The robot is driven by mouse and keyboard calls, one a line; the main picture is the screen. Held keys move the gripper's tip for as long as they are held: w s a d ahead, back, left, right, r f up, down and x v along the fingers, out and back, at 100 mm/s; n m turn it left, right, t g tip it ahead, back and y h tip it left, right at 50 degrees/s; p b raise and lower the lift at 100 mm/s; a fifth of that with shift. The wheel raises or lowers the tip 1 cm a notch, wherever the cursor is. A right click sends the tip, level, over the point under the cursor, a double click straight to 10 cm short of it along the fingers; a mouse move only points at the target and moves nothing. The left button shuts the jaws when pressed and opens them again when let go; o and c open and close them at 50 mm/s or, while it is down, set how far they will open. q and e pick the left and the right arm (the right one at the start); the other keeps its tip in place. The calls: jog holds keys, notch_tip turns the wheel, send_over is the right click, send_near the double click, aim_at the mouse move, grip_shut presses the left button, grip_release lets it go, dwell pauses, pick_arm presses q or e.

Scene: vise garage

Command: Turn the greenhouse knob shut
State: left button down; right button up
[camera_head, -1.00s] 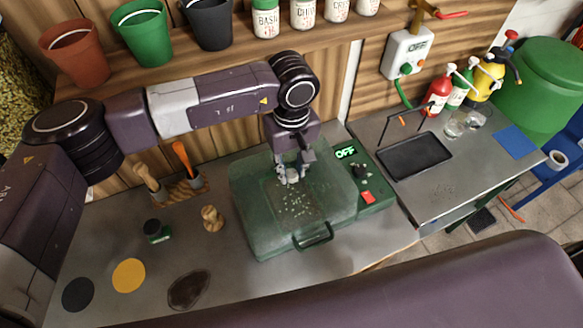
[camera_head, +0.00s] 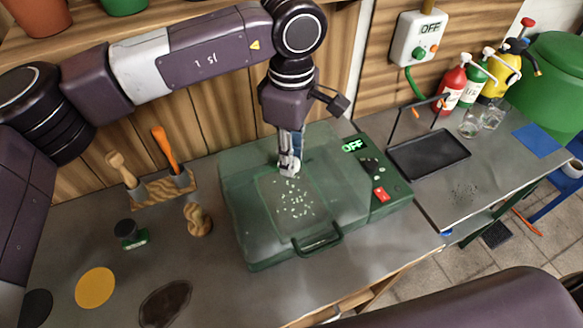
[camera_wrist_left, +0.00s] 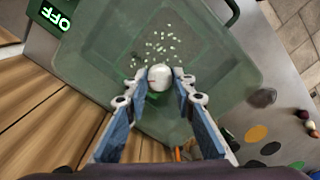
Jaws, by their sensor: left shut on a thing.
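The greenhouse is a green box with a see-through lid (camera_head: 331,205), a front handle and several white specks inside. Its round white knob (camera_wrist_left: 159,75) stands on the lid, with a thin red mark on it and a bit of green beside it. My left gripper (camera_head: 288,168) points down at the lid. In the left wrist view its two fingertips (camera_wrist_left: 160,80) press on opposite sides of the knob, so it is shut on it. In the head view the fingers hide most of the knob. My right gripper does not show.
A green "OFF" display (camera_head: 355,145) and a red switch (camera_head: 381,194) sit on the greenhouse's right panel. A wooden tool holder (camera_head: 165,191) and a stamp-like wooden piece (camera_head: 198,219) stand to the left. A black tray (camera_head: 430,153) lies to the right.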

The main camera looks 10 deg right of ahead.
pick_arm(q)
jog(key=n+b, duration=0.4)
jog(key=shift+f+n, duration=0.2)
jog(key=shift+n, duration=0.1)
jog(key=n+b, duration=0.2)
jog(key=n, duration=0.1)
jog(key=shift+r+b, duration=0.15)
jog(key=shift+b, duration=0.25)
jog(key=shift+n, duration=0.6)
jog(key=shift+r+b, duration=0.1)
jog(key=shift+b, duration=0.2)
jog(key=c, duration=1.6)
grip_release()
